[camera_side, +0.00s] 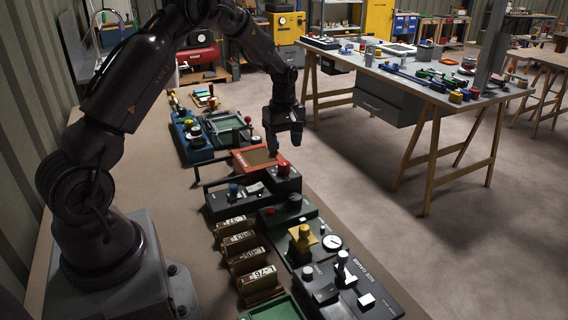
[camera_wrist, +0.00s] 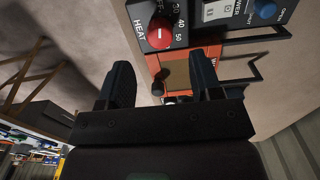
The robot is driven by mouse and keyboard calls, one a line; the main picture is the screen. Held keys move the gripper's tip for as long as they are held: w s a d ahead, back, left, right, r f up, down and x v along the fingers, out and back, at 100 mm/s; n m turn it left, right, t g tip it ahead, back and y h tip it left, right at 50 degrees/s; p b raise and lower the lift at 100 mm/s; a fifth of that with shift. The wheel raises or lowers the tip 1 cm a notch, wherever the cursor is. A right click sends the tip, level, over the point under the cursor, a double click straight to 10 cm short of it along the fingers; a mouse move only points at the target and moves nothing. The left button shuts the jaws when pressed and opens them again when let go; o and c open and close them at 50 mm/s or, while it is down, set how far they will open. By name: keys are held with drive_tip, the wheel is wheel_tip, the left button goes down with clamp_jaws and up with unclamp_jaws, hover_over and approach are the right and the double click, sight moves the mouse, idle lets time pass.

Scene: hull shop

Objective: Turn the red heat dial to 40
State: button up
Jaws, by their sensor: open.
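The red heat dial (camera_wrist: 160,32) sits on a dark panel marked HEAT at the top of the wrist view. A white line crosses its face, with 40 and 50 printed to its right. The dial also shows in the side view (camera_side: 283,169), on the right end of a dark console (camera_side: 250,199). My gripper (camera_wrist: 162,82) is open and empty, its fingers apart and pointing down. In the side view my gripper (camera_side: 286,143) hangs above the console's far side, clear of the dial.
A blue knob (camera_side: 233,189) and a light switch plate (camera_side: 254,188) share the console. An orange-framed panel (camera_side: 240,160) lies just behind it. A black bar handle (camera_wrist: 268,36) stands out in the wrist view. A panel with a yellow knob (camera_side: 301,237) stands in front.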

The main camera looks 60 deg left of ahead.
sight(284, 162)
wheel_tip(284, 162, down, 7)
drive_tip(key=shift+r, duration=0.1)
idle(0.3)
drive_tip(key=c, duration=0.9)
